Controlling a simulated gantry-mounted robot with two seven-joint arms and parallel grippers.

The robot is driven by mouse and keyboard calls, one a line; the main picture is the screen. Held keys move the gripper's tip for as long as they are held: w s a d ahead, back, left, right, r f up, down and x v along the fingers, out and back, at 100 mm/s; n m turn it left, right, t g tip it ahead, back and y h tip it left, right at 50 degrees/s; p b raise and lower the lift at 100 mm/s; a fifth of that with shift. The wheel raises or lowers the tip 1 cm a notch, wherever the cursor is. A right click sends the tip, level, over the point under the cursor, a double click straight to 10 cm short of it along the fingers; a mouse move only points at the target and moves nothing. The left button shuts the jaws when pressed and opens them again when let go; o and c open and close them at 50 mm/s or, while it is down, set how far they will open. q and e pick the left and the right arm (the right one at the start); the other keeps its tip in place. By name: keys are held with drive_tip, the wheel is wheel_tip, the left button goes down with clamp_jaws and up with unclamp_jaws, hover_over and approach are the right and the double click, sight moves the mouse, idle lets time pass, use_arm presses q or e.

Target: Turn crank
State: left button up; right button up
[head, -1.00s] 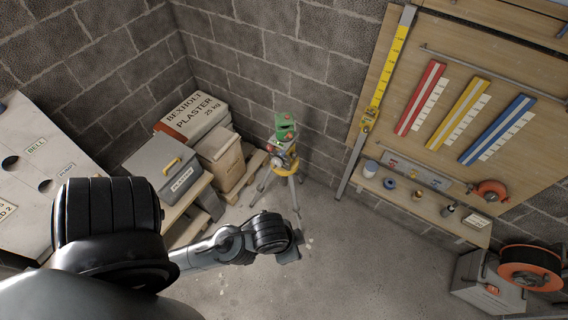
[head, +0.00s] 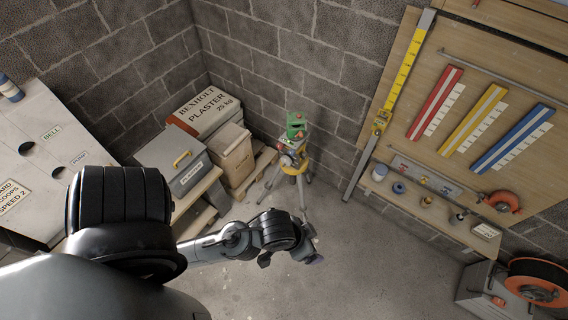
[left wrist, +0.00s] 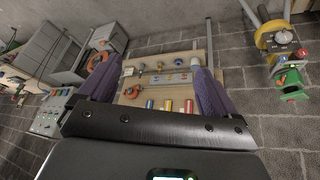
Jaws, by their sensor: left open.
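No crank handle can be made out clearly. A large orange-rimmed reel (head: 533,290) with dark windings is at the lower right of the head view, cut by the edge; it also shows at the left wrist view's upper left (left wrist: 101,62). A smaller orange reel (head: 503,202) sits on the wall shelf; it also shows between my fingers' lines of sight (left wrist: 131,92). My left gripper (head: 308,254) is over open floor, well left of both reels. Its two purple fingers stand wide apart and empty in the left wrist view (left wrist: 153,88). My right gripper is not in view.
A green and yellow instrument on a tripod (head: 296,140) stands beyond my left gripper. A grey toolbox (head: 180,162) and plaster box (head: 204,108) are left. The wooden wall board (head: 455,110) is right. Bare floor (head: 370,250) lies between gripper and reels.

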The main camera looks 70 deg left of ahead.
use_arm(q)
drive_tip(key=w+a+f+n+t, duration=0.2)
drive_tip(key=w+n+t, duration=0.1)
drive_tip(key=w+n, duration=0.2)
drive_tip(key=n+t+y+b, duration=0.7)
drive_tip(key=n+y+b, duration=0.25)
drive_tip(key=b, duration=3.65)
approach(285, 161)
drive_tip(key=shift+m+y, duration=0.35)
drive_tip(key=shift+m, duration=0.1)
drive_tip(key=b+x, duration=0.1)
drive_tip(key=x, duration=0.1)
drive_tip(key=b+x, duration=0.1)
drive_tip(key=x, duration=0.2)
drive_tip(key=f+b+x, duration=0.1)
drive_tip(key=b+x, duration=0.1)
drive_tip(key=x, duration=0.1)
drive_tip(key=shift+w, duration=0.2)
drive_tip(key=shift+w+a, duration=0.3)
drive_tip(key=shift+w, duration=0.1)
